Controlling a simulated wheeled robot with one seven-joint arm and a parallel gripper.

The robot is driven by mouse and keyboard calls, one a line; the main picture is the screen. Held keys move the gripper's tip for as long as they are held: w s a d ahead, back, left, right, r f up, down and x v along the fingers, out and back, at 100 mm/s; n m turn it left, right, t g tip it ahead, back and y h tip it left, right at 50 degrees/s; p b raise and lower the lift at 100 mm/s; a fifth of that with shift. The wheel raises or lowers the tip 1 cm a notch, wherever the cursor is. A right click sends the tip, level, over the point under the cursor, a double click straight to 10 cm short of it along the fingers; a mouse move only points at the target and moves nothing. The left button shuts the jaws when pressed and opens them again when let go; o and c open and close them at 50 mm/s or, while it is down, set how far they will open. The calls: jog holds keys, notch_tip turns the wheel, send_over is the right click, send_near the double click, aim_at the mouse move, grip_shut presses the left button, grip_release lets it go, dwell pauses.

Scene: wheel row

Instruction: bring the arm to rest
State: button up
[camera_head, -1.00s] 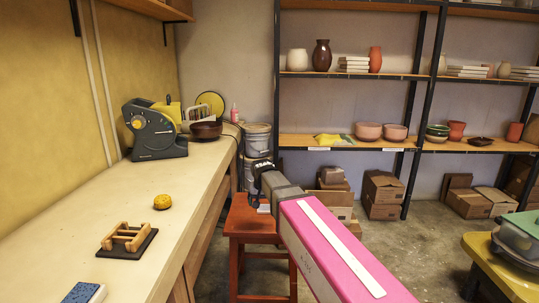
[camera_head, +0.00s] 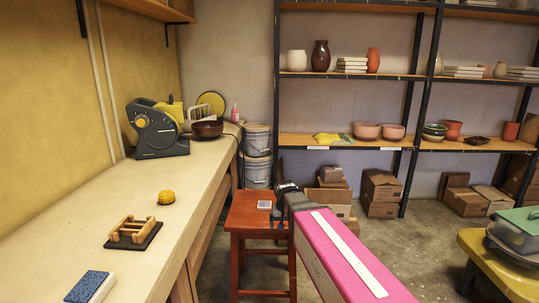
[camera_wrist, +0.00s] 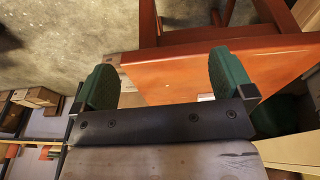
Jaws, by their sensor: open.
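My gripper (camera_wrist: 163,80) is open and empty in the wrist view, its two green fingers wide apart. Beyond the fingers lies the orange-red top of the wooden stool (camera_wrist: 180,65). In the head view my gripper (camera_head: 278,212) is at the end of my pink arm, over the right side of the stool (camera_head: 240,220). A small pale flat item (camera_head: 264,204) lies on the stool top. I cannot tell how high the gripper is above the stool.
The workbench (camera_head: 60,235) on the left carries a blue sponge (camera_head: 88,287), a wooden rack (camera_head: 132,232), a yellow sponge (camera_head: 166,197), a grey machine (camera_head: 155,132) and a brown bowl (camera_head: 207,129). Buckets (camera_head: 257,150) stand behind the stool. A yellow table (camera_head: 490,262) is at the right.

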jog(key=s+d+f+g, duration=0.1)
jog(key=s+d+f, duration=0.8)
jog(key=s+d, duration=0.3)
jog(key=shift+s+f+g, duration=0.25)
jog(key=shift+g, duration=0.15)
jog(key=shift+d, duration=0.1)
